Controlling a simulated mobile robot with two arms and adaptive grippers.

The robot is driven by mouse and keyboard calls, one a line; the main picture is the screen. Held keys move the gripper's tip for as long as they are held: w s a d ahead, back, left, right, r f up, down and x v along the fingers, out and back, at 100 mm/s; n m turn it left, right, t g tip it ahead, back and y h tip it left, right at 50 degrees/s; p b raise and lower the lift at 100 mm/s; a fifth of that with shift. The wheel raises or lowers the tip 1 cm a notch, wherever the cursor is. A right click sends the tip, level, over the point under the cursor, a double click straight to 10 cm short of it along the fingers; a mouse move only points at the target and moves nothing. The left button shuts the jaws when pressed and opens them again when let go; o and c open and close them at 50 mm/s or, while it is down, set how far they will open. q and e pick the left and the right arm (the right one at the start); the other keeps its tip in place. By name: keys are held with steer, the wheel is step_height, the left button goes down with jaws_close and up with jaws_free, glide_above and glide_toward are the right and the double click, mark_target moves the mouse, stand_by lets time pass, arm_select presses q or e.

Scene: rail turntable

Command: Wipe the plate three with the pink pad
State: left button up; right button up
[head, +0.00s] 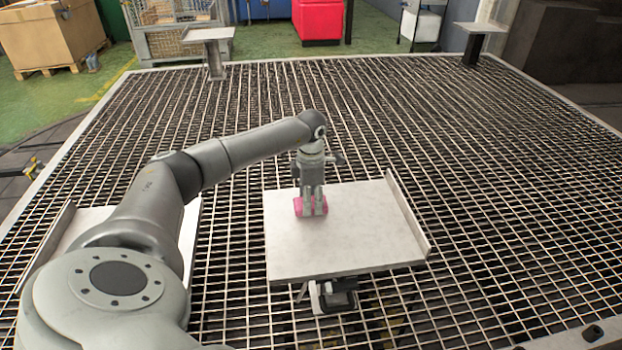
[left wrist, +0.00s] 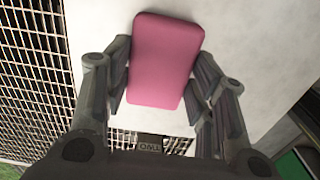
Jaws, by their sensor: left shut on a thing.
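My left gripper (head: 312,205) is shut on the pink pad (head: 299,207), pointing down over the near middle plate (head: 340,250). In the left wrist view the pad (left wrist: 165,60) sits between the fingers of the gripper (left wrist: 160,85), above the pale plate (left wrist: 255,35). The pad looks on or just above the plate's surface, left of its middle; contact is hard to tell. This plate has a raised lip along its right side. A dark tag (left wrist: 151,145) by its edge seems to read TWO upside down. I see no number three. My right gripper is out of view.
Another plate (head: 190,240) lies at left, partly hidden by my arm. Two small plates stand at the far edge, one left (head: 208,33) and one right (head: 481,27). The metal grating (head: 480,180) between them is clear. A red box (head: 318,20) stands beyond.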

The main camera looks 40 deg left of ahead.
arm_select(q)
steer(key=shift+r+p, duration=1.9)
steer(key=shift+r, duration=1)
step_height(320, 180, up, 3)
steer(key=shift+f+p, duration=0.1)
steer(key=shift+p, duration=1.1)
